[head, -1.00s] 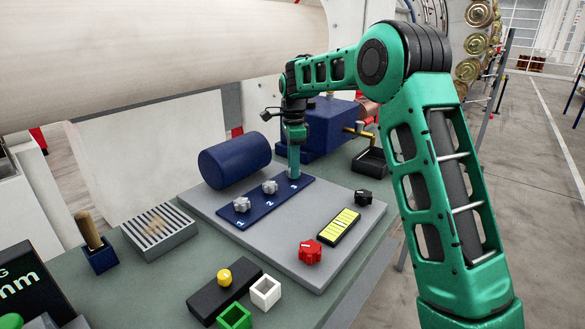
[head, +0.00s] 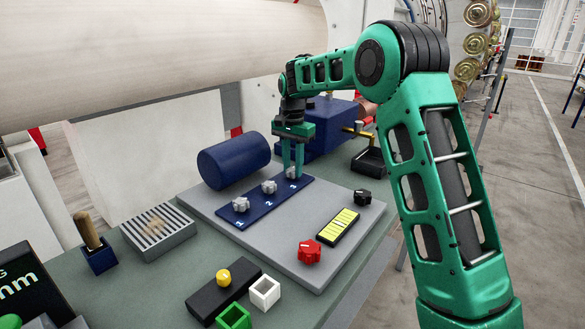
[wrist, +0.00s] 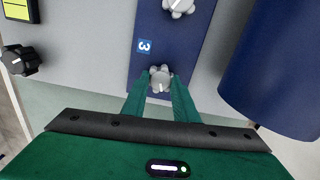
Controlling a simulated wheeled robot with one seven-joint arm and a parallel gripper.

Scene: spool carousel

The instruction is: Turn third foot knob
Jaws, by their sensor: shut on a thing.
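The blue foot-knob plate (head: 245,211) lies on the grey panel and carries a row of three pale grey knobs numbered 1, 2 and 3. The third knob (wrist: 160,81) is at the plate's far end, beside the label 3 (wrist: 144,46). My gripper (wrist: 160,88) is over it from above, with one green finger on each side, shut on the knob. In the head view the fingers (head: 293,175) partly hide this knob. The second knob (head: 269,187) and first knob (head: 240,204) stand free.
A blue cylinder (head: 234,160) lies close behind the plate. A black knob (head: 362,197), a yellow striped indicator (head: 338,227) and a red knob (head: 310,251) sit on the grey panel (head: 285,235). A blue box with a brass fitting (head: 320,125) stands behind my gripper.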

